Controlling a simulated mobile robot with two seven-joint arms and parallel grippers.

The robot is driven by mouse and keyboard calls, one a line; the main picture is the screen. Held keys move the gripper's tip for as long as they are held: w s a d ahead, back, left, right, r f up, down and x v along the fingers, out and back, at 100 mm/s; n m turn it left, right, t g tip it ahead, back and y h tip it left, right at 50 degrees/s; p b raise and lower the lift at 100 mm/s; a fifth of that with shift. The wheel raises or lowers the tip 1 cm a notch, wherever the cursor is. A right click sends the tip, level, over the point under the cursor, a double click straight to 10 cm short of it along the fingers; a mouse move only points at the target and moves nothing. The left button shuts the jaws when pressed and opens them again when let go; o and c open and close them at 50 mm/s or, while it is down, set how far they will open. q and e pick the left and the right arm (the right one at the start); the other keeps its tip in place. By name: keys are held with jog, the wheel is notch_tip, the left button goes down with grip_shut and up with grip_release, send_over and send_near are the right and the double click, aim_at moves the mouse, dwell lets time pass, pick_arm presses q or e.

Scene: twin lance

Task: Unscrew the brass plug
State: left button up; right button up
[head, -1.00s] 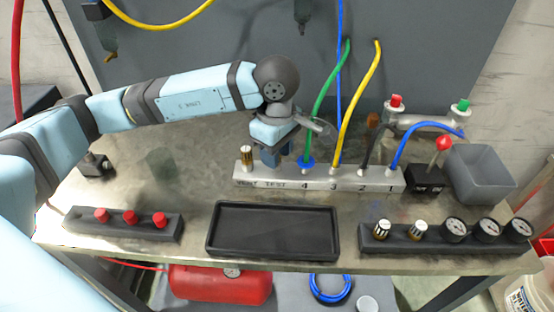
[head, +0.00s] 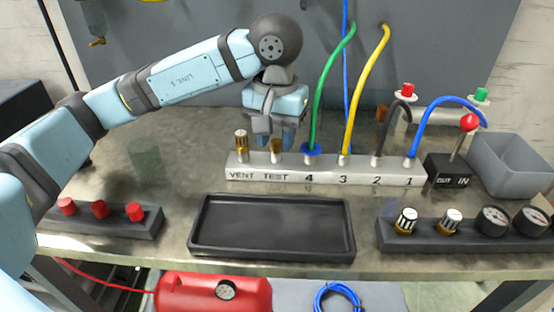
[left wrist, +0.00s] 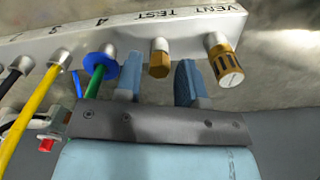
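The brass plug (head: 276,153) sits in the TEST port of the grey manifold block (head: 330,174). In the left wrist view the plug (left wrist: 159,64) is a hexagonal brass head on a silver collar. My left gripper (head: 273,141) is above the TEST port, fingers pointing down. In the left wrist view its two blue fingers (left wrist: 158,80) are apart, one on each side of the plug, with gaps visible. I cannot tell how deep the plug sits between them. Nothing is held. My right gripper is not in view.
A knurled brass fitting (head: 241,147) stands at VENT, just left of TEST. The green hose (head: 320,85) rises at port 4, close on the right, with yellow (head: 366,80), black and blue hoses beyond. An empty black tray (head: 272,227) lies in front.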

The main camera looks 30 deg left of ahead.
pick_arm(q)
jog(key=shift+f+m+b, duration=0.3)
jog(key=shift+m+b, duration=0.2)
jog(key=shift+m, duration=0.2)
jog(key=m+b, duration=0.3)
jog(key=m, duration=0.1)
jog(key=shift+m, duration=0.3)
jog(key=m+b, duration=0.1)
jog(key=m, duration=0.1)
jog(key=shift+r+m, duration=0.2)
jog(key=shift+m, duration=0.2)
jog(key=shift+r+m, duration=0.1)
jog(key=shift+m, duration=0.7)
grip_shut()
jog(key=n, duration=1.2)
jog(key=n+p, duration=0.1)
jog(key=n, duration=0.9)
jog(key=shift+r+n, duration=0.1)
jog(key=shift+n, duration=0.3)
jog(key=shift+n+p, duration=0.35)
jog(key=shift+n, duration=0.85)
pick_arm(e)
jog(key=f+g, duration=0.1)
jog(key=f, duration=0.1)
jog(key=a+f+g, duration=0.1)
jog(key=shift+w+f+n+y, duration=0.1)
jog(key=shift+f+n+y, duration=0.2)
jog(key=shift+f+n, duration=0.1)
